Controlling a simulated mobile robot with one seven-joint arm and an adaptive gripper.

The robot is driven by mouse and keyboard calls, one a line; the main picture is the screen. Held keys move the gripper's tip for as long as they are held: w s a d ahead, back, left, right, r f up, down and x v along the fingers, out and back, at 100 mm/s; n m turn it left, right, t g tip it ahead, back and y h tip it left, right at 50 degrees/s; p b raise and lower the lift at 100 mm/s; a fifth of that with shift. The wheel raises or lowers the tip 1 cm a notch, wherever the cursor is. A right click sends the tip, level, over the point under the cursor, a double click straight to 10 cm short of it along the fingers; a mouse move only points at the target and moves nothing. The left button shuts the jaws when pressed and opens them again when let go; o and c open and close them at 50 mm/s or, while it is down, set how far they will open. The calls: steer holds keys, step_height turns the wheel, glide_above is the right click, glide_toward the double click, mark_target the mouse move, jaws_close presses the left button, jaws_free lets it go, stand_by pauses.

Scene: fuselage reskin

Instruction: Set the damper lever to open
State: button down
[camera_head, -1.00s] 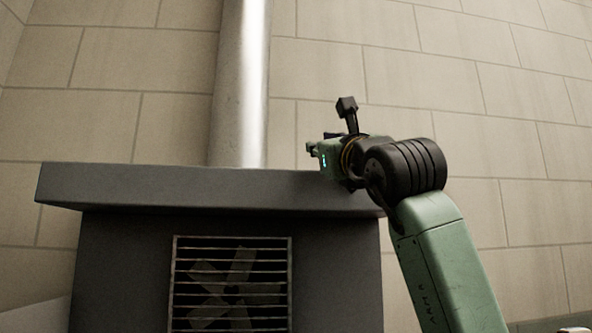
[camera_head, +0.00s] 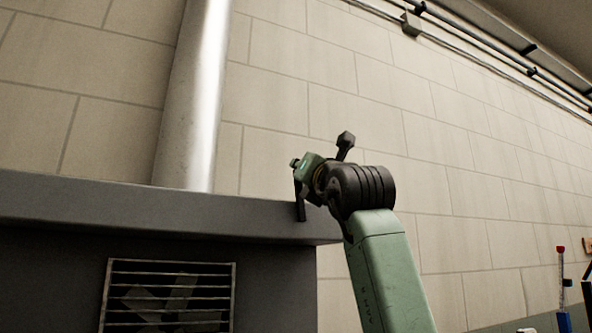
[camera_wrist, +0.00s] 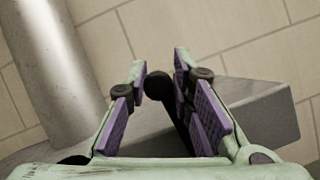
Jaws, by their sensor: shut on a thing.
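The damper lever is a black rod with a round knob (camera_wrist: 158,86), seen between my fingers in the wrist view. My gripper (camera_wrist: 160,72) has purple-padded fingers and is shut on the lever. In the head view, my gripper (camera_head: 300,166) is just above the front edge of the grey hood top, near its right end. A dark upright bar (camera_head: 300,204) shows below it against that edge; it appears to be the lever. The lever's lower end is hidden in the wrist view.
The grey hood top (camera_head: 120,208) spans the left, with a grilled fan opening (camera_head: 170,295) below. A metal pipe (camera_head: 190,110) rises behind it. Tools (camera_head: 562,285) show at the lower right.

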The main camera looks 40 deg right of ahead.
steer(key=shift+d+f, duration=0.15)
steer(key=shift+d, duration=0.05)
stand_by(0.3)
steer(key=c, duration=1.4)
jaws_free()
steer(key=shift+c, duration=0.2)
steer(key=shift+s+a, duration=0.1)
steer(key=v, duration=1.1)
steer(key=shift+s+a, duration=0.15)
steer(key=shift+s, duration=0.2)
steer(key=shift+f, duration=0.1)
